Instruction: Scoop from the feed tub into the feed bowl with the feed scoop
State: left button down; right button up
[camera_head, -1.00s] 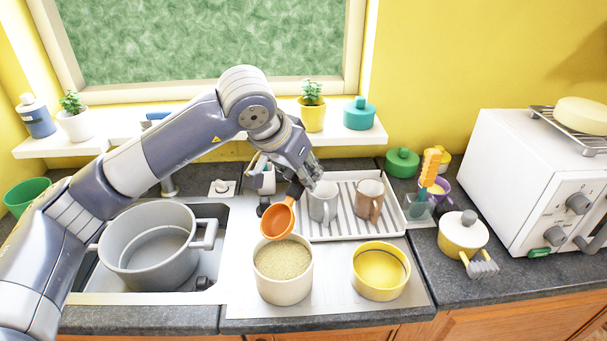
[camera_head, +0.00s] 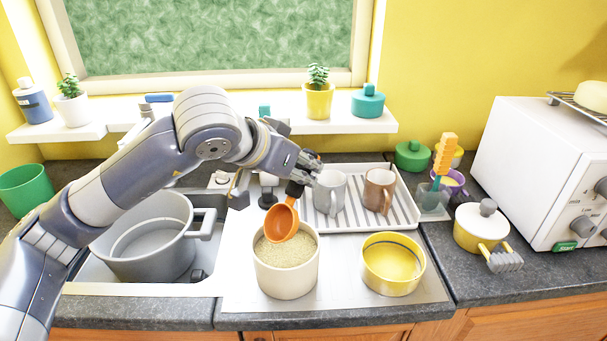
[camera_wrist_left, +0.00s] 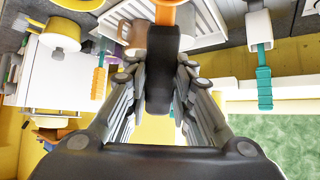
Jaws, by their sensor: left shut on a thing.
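The feed scoop (camera_head: 282,222) has an orange cup and a dark handle. My left gripper (camera_head: 304,172) is shut on its handle, and the dark handle shows between the fingers of the gripper (camera_wrist_left: 160,85) in the left wrist view. The scoop's cup hangs tilted over the feed tub (camera_head: 286,277), a cream round tub holding pale grainy feed. The cup's lower edge is close to the feed; I cannot tell whether it touches. The feed bowl (camera_head: 392,289), yellow and round, stands to the right of the tub and looks empty. My right gripper is not in view.
A white rack (camera_head: 405,213) with a grey mug (camera_head: 330,193) and a brown mug (camera_head: 379,190) stands behind the tub and bowl. A grey pot (camera_head: 150,265) sits in the sink at left. A yellow lidded pot (camera_head: 470,238) stands at right.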

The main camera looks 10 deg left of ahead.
aim_at(294, 182)
pick_arm(q)
jog(key=shift+s+a+f+t+b, duration=0.1)
jog(key=shift+s+f+t+b, duration=0.15)
jog(key=shift+f+b, duration=0.35)
jog(key=shift+w+f+b, duration=0.1)
jog(key=shift+f+b, duration=0.45)
jog(key=shift+f, duration=0.35)
notch_tip(294, 182, down, 5)
jog(key=shift+f+b, duration=0.2)
jog(key=shift+b, duration=0.95)
jog(key=shift+f+b, duration=0.25)
jog(key=shift+b, duration=0.3)
